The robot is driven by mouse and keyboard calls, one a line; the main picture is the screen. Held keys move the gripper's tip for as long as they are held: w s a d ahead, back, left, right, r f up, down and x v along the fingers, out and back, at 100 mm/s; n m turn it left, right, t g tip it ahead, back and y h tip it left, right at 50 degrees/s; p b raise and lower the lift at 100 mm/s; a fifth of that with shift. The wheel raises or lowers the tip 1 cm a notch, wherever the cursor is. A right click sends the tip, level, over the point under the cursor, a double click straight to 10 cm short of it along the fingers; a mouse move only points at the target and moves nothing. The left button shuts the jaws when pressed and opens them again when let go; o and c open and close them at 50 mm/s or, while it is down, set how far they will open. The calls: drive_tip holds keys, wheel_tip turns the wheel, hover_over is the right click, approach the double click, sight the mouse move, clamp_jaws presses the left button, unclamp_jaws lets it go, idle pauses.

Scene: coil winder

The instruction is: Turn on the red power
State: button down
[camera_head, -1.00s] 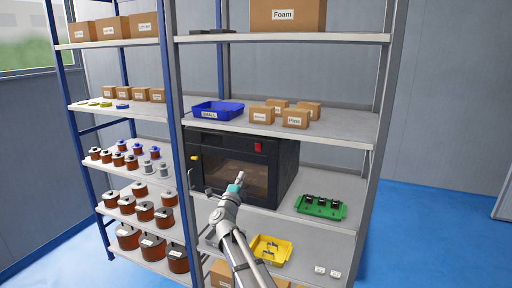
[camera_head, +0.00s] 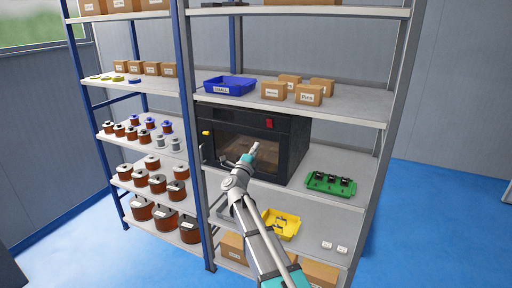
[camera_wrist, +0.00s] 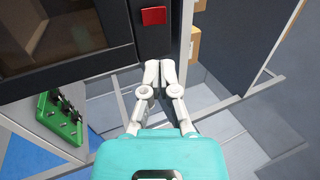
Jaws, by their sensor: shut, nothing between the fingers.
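The red power switch (camera_head: 270,123) is on the upper right of the front of the black coil winder (camera_head: 296,150), a box with a window on the middle shelf. In the wrist view the red switch (camera_wrist: 153,16) is at the top, on a black strip beside the window. My gripper (camera_head: 256,147) is in front of the machine, below and left of the switch in the head view. In the wrist view my gripper (camera_wrist: 160,68) is shut and empty, its fingertips just below the switch in the picture and apparently not touching it.
A green tray (camera_head: 330,183) with black parts is right of the machine. A blue bin (camera_head: 229,86) and small boxes (camera_head: 309,95) stand on the shelf above. A yellow tray (camera_head: 282,224) is on the lower shelf. Coil spools (camera_head: 165,218) fill the left rack.

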sight(269, 122)
drive_tip(key=p+x, duration=0.4)
drive_tip(key=x, duration=0.8)
